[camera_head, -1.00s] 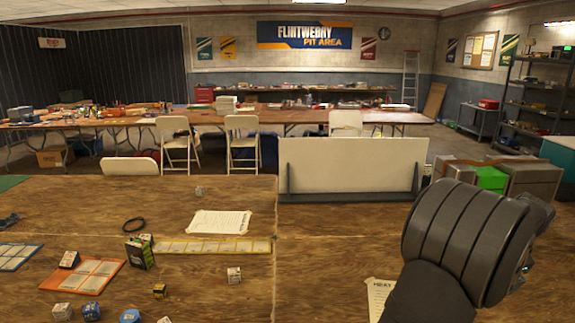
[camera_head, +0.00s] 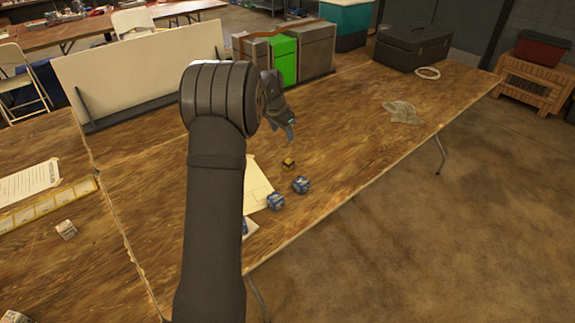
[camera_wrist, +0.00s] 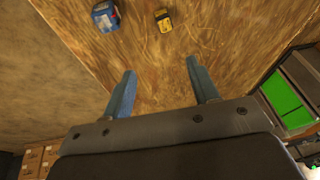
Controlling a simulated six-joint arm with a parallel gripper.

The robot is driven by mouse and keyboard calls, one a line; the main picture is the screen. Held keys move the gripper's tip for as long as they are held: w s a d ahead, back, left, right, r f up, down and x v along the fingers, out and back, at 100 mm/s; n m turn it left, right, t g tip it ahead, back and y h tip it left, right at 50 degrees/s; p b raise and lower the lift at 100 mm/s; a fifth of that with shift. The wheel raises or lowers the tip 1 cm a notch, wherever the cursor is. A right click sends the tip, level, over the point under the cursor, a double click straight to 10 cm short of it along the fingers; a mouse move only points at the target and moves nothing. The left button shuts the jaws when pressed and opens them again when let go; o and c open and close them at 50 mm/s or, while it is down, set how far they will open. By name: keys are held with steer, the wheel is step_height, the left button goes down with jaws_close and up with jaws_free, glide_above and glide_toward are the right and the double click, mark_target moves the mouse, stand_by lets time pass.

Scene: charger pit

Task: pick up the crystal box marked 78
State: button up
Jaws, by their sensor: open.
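Several small boxes lie on the wooden table, and I cannot read a 78 on any of them. In the head view one blue-and-white box (camera_head: 301,185) and another blue-and-white box (camera_head: 275,201) are right of my arm, with a yellow-and-black box (camera_head: 288,164) just behind them. The wrist view shows one blue box (camera_wrist: 105,16) and the yellow box (camera_wrist: 163,20) beyond the fingertips. A white box (camera_head: 66,230) is at left. My gripper (camera_wrist: 161,69) is open and empty, apart from these boxes. In the head view my gripper (camera_head: 290,132) is partly hidden behind my wrist.
A paper sheet (camera_head: 259,187) lies partly behind my arm. At the back are a white panel (camera_head: 130,75), a green bin (camera_head: 284,57) between grey ones, and a black case (camera_head: 413,47). A clear crumpled bag (camera_head: 402,112) lies right. The table's middle right is mostly clear.

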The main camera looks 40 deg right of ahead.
steer(key=h, duration=0.1)
glide_toward(289, 161)
steer(key=shift+n+g, duration=0.4)
steer(key=f, duration=0.1)
steer(key=w+f, duration=0.1)
steer(key=f, duration=0.1)
steer(key=shift+w+d+f, duration=0.3)
steer(key=shift+w+d, duration=0.05)
steer(key=shift+s+d+x, duration=0.1)
steer(key=shift+s+x, duration=0.1)
steer(key=shift+x, duration=1.35)
steer(key=shift+s+d+x, duration=0.15)
steer(key=shift+s+x, duration=0.05)
steer(key=shift+x, duration=1.4)
steer(key=shift+c, duration=0.4)
steer(key=c, duration=1)
